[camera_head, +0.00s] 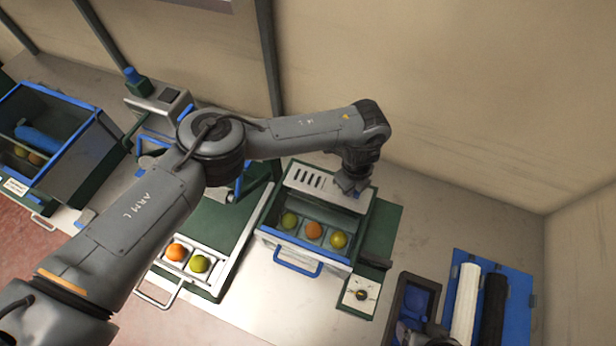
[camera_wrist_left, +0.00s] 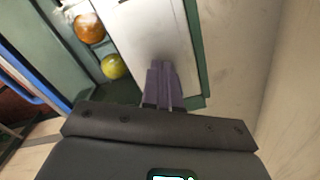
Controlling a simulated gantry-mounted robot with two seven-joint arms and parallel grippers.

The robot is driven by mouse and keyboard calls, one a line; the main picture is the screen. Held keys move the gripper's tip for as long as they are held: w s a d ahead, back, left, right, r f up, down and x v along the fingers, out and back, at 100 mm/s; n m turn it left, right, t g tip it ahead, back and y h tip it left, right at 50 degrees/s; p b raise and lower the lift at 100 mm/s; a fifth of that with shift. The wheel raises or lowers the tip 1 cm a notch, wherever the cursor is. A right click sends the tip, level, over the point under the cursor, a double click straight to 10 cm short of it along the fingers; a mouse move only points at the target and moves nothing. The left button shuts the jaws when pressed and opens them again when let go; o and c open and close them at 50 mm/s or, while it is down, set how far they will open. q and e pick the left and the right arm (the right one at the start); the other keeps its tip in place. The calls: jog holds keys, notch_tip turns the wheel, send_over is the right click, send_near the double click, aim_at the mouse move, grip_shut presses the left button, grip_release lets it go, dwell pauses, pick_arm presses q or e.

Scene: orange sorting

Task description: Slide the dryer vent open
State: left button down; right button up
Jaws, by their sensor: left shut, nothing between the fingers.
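The dryer is a green-edged box (camera_head: 262,226) with a blue front handle (camera_head: 297,262). Its pale metal vent plate (camera_head: 300,178) has a row of dark slots and lies across the back of the box top. Oranges and green-yellow fruit (camera_head: 313,229) lie in the open front part. My left gripper (camera_head: 350,190) is at the right end of the plate. In the left wrist view the fingers (camera_wrist_left: 164,80) are shut and empty, pointing down over the plate (camera_wrist_left: 150,35); I cannot tell whether they touch it. My right gripper is not clearly in view.
A white tray (camera_head: 213,278) with two fruits stands left of the dryer. A green-and-blue crate (camera_head: 85,150) is at the far left. A small panel with a round knob (camera_head: 361,294) is at front right. A blue mat (camera_head: 519,300) with rolls lies farther right.

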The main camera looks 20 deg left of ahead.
pick_arm(q)
jog(key=shift+d, duration=0.55)
jog(key=shift+r, duration=0.15)
notch_tip(320, 180, up, 7)
jog(key=a+p, duration=0.1)
jog(key=p, duration=0.4)
jog(key=shift+p, duration=0.35)
jog(key=shift+f, duration=0.2)
